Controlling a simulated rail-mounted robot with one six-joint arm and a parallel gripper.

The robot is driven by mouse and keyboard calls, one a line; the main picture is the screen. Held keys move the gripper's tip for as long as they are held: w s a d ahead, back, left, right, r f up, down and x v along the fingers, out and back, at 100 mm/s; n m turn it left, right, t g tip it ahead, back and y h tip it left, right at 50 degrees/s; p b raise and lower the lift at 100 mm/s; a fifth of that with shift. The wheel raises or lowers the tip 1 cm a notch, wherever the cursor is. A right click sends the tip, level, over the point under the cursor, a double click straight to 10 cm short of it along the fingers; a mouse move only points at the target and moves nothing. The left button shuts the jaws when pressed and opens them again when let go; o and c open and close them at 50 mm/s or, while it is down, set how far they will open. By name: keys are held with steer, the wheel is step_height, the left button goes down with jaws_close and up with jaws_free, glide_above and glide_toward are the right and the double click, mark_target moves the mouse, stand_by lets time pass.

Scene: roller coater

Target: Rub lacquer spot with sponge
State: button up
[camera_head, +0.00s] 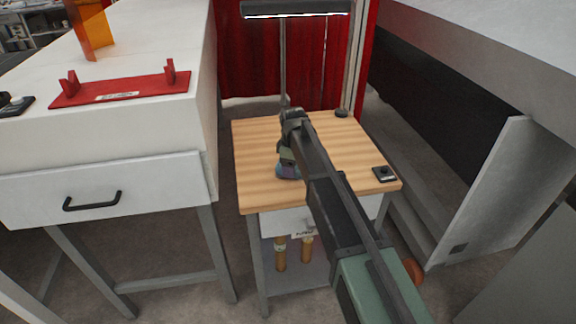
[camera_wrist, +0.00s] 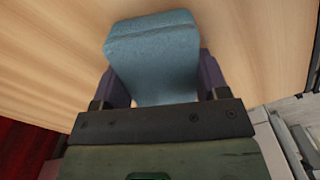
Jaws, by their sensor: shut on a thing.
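My gripper (camera_wrist: 156,78) is shut on a blue sponge (camera_wrist: 152,52) in the wrist view, with a dark finger on each side of it. In the head view the sponge (camera_head: 288,172) shows small and partly hidden at the wooden table top (camera_head: 262,140), left of my arm. It is at or just above the wood; I cannot tell whether it touches. No lacquer spot can be made out on the visible wood in either view.
A small black device (camera_head: 384,174) lies at the table's right edge, and a dark round object (camera_head: 341,113) at its back. A lamp (camera_head: 296,9) stands over the back. A white bench (camera_head: 100,140) with a red holder (camera_head: 122,90) is at left. The table's left part is clear.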

mark_target(278, 167)
steer(key=shift+s+f, duration=0.1)
steer(key=shift+s, duration=0.3)
steer(key=shift+c, duration=0.7)
steer(key=shift+s+a, duration=0.15)
steer(key=shift+a, duration=0.4)
steer(key=shift+s+a, duration=0.3)
steer(key=shift+a, duration=0.9)
steer(key=shift+s+a, duration=0.25)
steer(key=shift+a, duration=1)
steer(key=shift+s+a, duration=0.3)
steer(key=shift+a, duration=0.9)
steer(key=shift+w+d, duration=0.2)
steer(key=shift+d, duration=0.8)
steer(key=shift+w+d, duration=0.2)
steer(key=shift+d, duration=0.75)
steer(key=shift+w+d, duration=0.25)
steer(key=shift+d, duration=0.55)
steer(key=shift+w+d, duration=0.2)
steer(key=shift+d, duration=0.55)
steer(key=shift+w+d, duration=0.25)
steer(key=shift+d, duration=0.55)
steer(key=r+p, duration=0.6)
steer(key=shift+a, duration=0.2)
